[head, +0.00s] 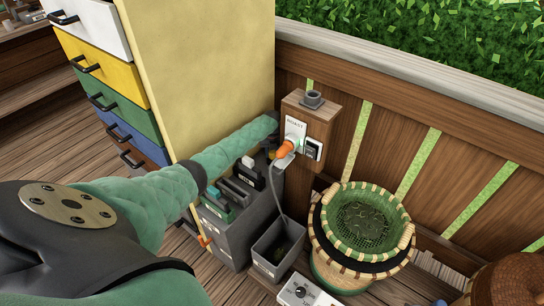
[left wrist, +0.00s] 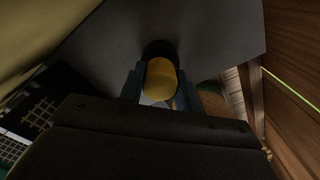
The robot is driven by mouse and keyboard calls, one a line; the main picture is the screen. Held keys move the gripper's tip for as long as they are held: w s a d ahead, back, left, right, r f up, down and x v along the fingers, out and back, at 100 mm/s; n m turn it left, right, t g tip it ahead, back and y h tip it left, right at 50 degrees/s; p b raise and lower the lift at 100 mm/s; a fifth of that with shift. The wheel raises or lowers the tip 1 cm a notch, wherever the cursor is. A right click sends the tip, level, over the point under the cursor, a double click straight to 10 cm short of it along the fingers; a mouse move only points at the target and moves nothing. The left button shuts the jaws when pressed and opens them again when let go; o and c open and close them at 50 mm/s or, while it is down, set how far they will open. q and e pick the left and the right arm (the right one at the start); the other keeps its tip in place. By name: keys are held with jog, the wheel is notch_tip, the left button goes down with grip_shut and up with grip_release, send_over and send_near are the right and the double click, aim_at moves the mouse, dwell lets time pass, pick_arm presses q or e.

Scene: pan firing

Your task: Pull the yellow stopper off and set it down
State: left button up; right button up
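The yellow stopper (left wrist: 160,82) is a short rounded cylinder in the left wrist view, in front of a dark round opening (left wrist: 159,48) in a dark grey surface. My left gripper (left wrist: 161,88) has a finger close against each side of it and looks shut on it. I cannot tell whether the stopper is still seated in the opening. In the head view my left arm in its green sleeve reaches past the cabinet. The left gripper (head: 273,146) is mostly hidden there, near the wooden post, and the stopper cannot be made out. My right gripper is in neither view.
A cabinet with coloured drawers (head: 125,78) stands left. A wooden outlet box (head: 309,112) with an orange plug (head: 286,149) and cable is close to the arm. Grey bins (head: 226,236) and a woven basket (head: 358,262) stand below. The wooden fence closes the back.

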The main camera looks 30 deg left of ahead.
pick_arm(q)
jog(key=o, duration=0.5)
grip_shut()
jog(key=shift+r, duration=0.2)
jog(key=shift+r+p, duration=0.45)
jog(key=shift+r+p, duration=1.25)
jog(key=shift+r, duration=0.5)
jog(key=shift+r+p, duration=1.4)
jog(key=shift+r, duration=0.55)
